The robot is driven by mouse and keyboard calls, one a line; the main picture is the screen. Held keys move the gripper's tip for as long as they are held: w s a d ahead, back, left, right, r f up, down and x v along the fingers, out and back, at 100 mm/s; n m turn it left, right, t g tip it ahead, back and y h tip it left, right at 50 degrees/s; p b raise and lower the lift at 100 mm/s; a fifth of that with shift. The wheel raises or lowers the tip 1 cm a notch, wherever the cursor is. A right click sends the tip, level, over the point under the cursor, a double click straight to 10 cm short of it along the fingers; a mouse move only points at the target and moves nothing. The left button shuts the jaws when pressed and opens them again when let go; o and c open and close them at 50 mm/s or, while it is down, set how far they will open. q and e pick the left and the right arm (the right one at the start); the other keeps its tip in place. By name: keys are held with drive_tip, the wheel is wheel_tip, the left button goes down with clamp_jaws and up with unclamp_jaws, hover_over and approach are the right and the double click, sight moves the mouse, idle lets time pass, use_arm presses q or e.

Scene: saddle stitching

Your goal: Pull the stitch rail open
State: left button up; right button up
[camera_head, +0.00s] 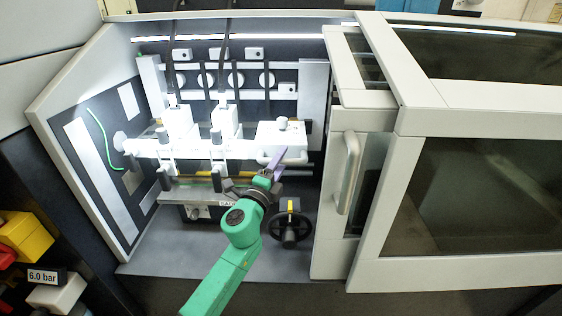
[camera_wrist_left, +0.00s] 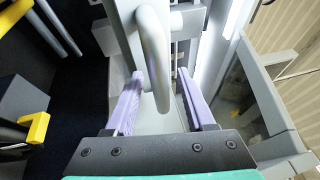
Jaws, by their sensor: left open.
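The stitch rail (camera_head: 190,146) is a white bar running across the lit bay in the head view. A white block (camera_head: 284,139) with a knob on top stands at its right end. A pale handle shows at the block's lower front, partly hidden by my gripper. My left gripper (camera_head: 277,163), with lavender fingers, is at this front. In the left wrist view a rounded pale handle (camera_wrist_left: 153,50) reaches down between the two open fingers of my gripper (camera_wrist_left: 162,88). The fingers stand on either side of it, with visible gaps. My right gripper is not in view.
A black handwheel (camera_head: 290,229) with a yellow mark stands below right of my gripper. The sliding door with its vertical handle (camera_head: 348,173) bounds the bay on the right. The grey bay floor (camera_head: 170,256) is clear at the front left.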

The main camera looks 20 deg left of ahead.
use_arm(q)
clamp_jaws()
drive_tip(key=shift+f, duration=0.1)
idle(1.2)
